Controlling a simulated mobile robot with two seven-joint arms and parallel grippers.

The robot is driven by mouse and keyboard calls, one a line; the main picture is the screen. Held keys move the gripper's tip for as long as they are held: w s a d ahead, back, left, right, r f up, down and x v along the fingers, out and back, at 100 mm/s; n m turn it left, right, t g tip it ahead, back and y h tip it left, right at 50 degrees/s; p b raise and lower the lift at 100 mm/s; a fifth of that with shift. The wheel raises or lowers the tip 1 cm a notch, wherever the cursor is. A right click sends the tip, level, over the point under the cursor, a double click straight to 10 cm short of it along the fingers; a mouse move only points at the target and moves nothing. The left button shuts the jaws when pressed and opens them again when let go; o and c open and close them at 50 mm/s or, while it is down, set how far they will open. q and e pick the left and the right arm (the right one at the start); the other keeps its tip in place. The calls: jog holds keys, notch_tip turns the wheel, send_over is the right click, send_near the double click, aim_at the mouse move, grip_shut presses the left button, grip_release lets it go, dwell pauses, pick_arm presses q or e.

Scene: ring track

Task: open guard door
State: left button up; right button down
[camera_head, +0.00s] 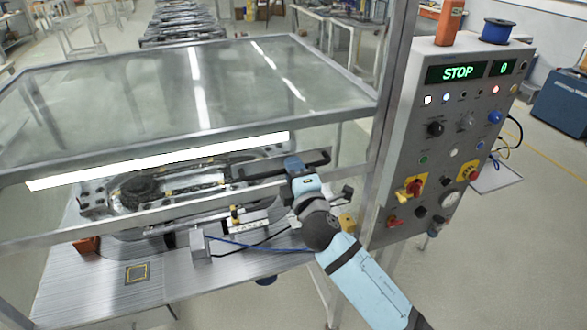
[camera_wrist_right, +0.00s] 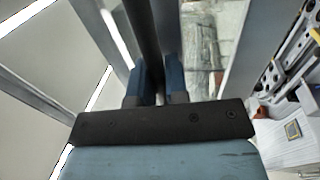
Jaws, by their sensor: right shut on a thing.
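The guard door (camera_head: 215,170) is a clear panel in a grey metal frame at the front of the machine, its lower rail crossing in front of the ring track (camera_head: 135,190). A dark bar handle (camera_head: 315,158) is on the door's right part. My right gripper (camera_head: 293,164) is at this bar, reaching up from the lower right. In the right wrist view the blue fingers (camera_wrist_right: 157,82) stand on either side of the dark bar (camera_wrist_right: 143,30), shut on it. The fingertips are partly hidden in the head view. My left gripper is not in view.
A control panel (camera_head: 445,125) with a green STOP display, knobs and buttons stands right of the door, beside a metal post (camera_head: 385,110). A metal table (camera_head: 110,285) with cables and a small block lies below the door. Open floor shows at right.

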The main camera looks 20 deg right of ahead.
jog(key=c, duration=1.1)
grip_release()
jog(key=shift+c, duration=0.2)
jog(key=s+f+b, duration=0.2)
jog(key=s+b, duration=0.1)
jog(key=s, duration=1)
jog(key=shift+s+d+f+b, duration=0.25)
jog(key=shift+s+f+b, duration=0.05)
jog(key=shift+b, duration=0.05)
jog(key=shift+f, duration=0.1)
jog(key=s+d+f+m+g+y, duration=0.1)
jog(key=s+f+m+g, duration=0.3)
jog(key=f, duration=1.1)
jog(key=s+f+m+g+y+p, duration=0.1)
jog(key=s+f+m+g, duration=0.4)
jog(key=s+f+m, duration=0.6)
notch_tip(320, 180, down, 4)
jog(key=shift+s+d+f, duration=0.25)
jog(key=shift+s+d, duration=0.15)
jog(key=shift+s, duration=0.4)
